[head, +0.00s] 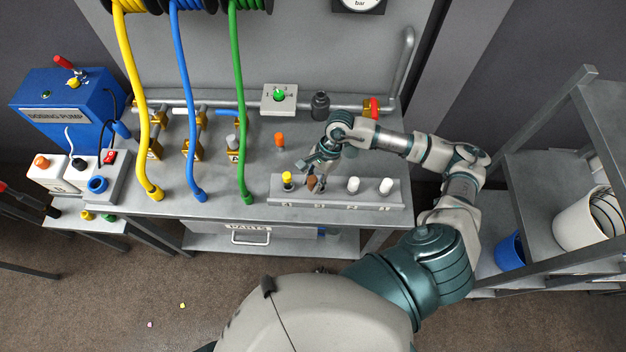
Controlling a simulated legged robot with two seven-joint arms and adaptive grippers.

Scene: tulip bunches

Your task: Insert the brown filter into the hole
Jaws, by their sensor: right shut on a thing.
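The brown filter (312,182) is small and partly covered by my right gripper (317,184). My right gripper comes in from the right and points down, shut on the brown filter, over the grey rack (330,201). The filter sits at the rack's second place from the left, between a yellow-topped piece (287,178) and a white piece (353,184). I cannot tell whether it stands in the rack or is just above it. The hole is not clearly visible. My left gripper is not in view.
Another white piece (386,185) stands at the rack's right. An orange-topped piece (279,140) stands behind the rack. Yellow, blue and green hoses (240,100) hang to the left. A pipe (210,105) runs behind. A metal shelf (545,180) is at right.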

